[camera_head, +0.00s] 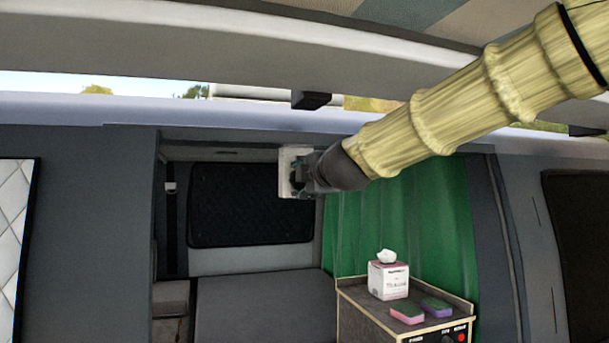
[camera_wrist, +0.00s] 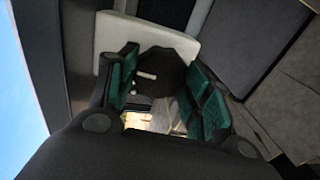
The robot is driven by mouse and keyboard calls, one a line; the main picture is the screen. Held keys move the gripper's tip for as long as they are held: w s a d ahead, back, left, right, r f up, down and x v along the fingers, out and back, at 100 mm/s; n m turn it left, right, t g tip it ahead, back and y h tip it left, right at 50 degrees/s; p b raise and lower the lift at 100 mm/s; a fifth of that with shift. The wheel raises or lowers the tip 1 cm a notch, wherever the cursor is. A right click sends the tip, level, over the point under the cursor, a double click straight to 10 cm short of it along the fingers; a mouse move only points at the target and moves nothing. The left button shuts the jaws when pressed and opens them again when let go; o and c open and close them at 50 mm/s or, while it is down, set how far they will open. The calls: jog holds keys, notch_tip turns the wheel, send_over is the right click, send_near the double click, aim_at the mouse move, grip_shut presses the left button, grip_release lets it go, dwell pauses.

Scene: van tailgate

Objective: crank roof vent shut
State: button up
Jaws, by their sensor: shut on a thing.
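A pale square plate (camera_head: 297,157) hangs under the roof edge in the head view, and its white side shows at the top of the wrist view (camera_wrist: 147,34). A dark round crank part (camera_wrist: 165,66) with a small pale piece on it sits in front of the plate. My gripper (camera_head: 299,177) is right at the plate, under the roof. In the wrist view its green-padded fingers (camera_wrist: 160,92) stand on both sides of the crank part and are shut on it. The exact contact is partly hidden. I cannot make out the vent flap.
A raised light panel (camera_head: 230,50) spans the top. Below right, a cabinet (camera_head: 352,315) bears a tissue box (camera_head: 388,280) and two sponges, one pink-topped (camera_head: 407,312), one purple-topped (camera_head: 436,306). A green curtain (camera_head: 400,225) hangs behind my arm. The space below my gripper is open.

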jog(key=shift+d+r+n, duration=0.15)
jog(key=shift+r+n, duration=0.3)
jog(key=shift+n, duration=0.05)
jog(key=o, duration=1)
jog(key=shift+w, duration=0.1)
jog(key=shift+o, duration=0.2)
jog(key=shift+d+f, duration=0.1)
jog(key=shift+f, duration=0.05)
jog(key=shift+a+f, duration=0.15)
jog(key=shift+a, duration=0.05)
